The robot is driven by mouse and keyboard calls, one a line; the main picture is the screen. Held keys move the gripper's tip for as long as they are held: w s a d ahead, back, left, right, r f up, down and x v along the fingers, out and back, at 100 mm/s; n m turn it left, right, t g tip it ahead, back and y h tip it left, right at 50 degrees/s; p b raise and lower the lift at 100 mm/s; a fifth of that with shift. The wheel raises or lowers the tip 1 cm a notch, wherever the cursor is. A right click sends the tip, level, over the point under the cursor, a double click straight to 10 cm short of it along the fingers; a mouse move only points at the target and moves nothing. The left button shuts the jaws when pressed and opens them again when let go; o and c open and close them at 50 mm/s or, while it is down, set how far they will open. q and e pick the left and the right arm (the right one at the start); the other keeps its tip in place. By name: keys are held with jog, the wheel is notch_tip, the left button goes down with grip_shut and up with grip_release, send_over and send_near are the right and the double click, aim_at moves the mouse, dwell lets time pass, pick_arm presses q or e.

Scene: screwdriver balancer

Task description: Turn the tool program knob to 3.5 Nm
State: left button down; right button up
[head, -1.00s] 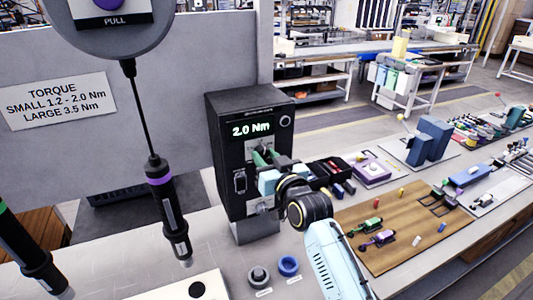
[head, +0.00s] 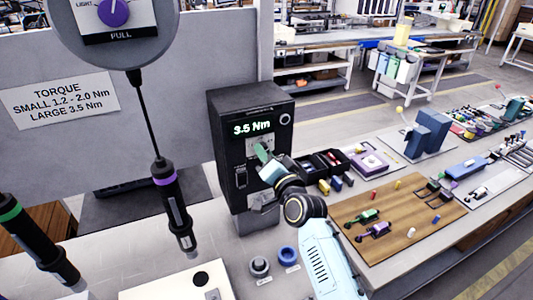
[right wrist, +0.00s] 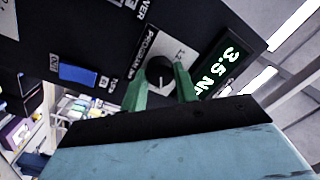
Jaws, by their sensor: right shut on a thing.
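The black controller box (head: 252,190) stands on the bench, and its green display (head: 252,128) reads 3.5 Nm. The right wrist view shows the same display (right wrist: 219,67) at an angle. The round program knob (right wrist: 159,72) with a pale pointer mark sits between the green fingertips of my right gripper (right wrist: 160,86). My right gripper (head: 263,153) is shut on the knob at the box's front, and it hides the knob in the head view. My left gripper is not in view.
A purple-banded screwdriver (head: 173,207) hangs from a balancer (head: 128,32) left of the box. A green-banded screwdriver (head: 38,243) hangs at far left. A grey socket (head: 259,266) and a blue ring (head: 287,256) sit before the box. A wooden board (head: 400,225) with parts lies right.

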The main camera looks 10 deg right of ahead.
jog(key=shift+m, duration=0.3)
jog(key=o, duration=1)
jog(key=shift+c, duration=0.2)
jog(key=shift+s, duration=0.1)
jog(key=b+v, duration=0.1)
jog(key=v, duration=1.2)
jog(key=shift+s, duration=0.15)
